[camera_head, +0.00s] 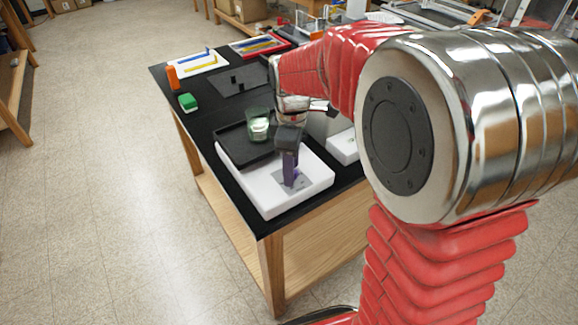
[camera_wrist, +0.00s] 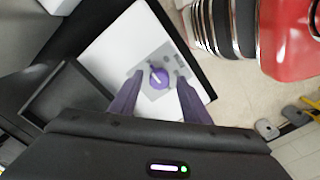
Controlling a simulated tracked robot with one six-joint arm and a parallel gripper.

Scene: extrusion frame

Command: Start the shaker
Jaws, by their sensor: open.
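The shaker is a low white box (camera_head: 268,202) on the black bench, with a black tray (camera_head: 236,150) on top. In the wrist view its white body (camera_wrist: 112,52), the tray (camera_wrist: 62,92) and a grey control panel (camera_wrist: 152,92) show. A round purple knob (camera_wrist: 158,77) with a light pointer mark sits on the panel. My gripper (camera_wrist: 160,80) is open, its purple fingers on either side of the knob in that view. In the head view my gripper (camera_head: 290,179) points down over the panel and hides the knob. I cannot tell whether the fingers touch it.
A green block (camera_head: 188,102), an orange item (camera_head: 172,78) and trays with coloured tools lie farther back. A white device (camera_head: 343,147) stands right of the shaker. The floor at left is clear.

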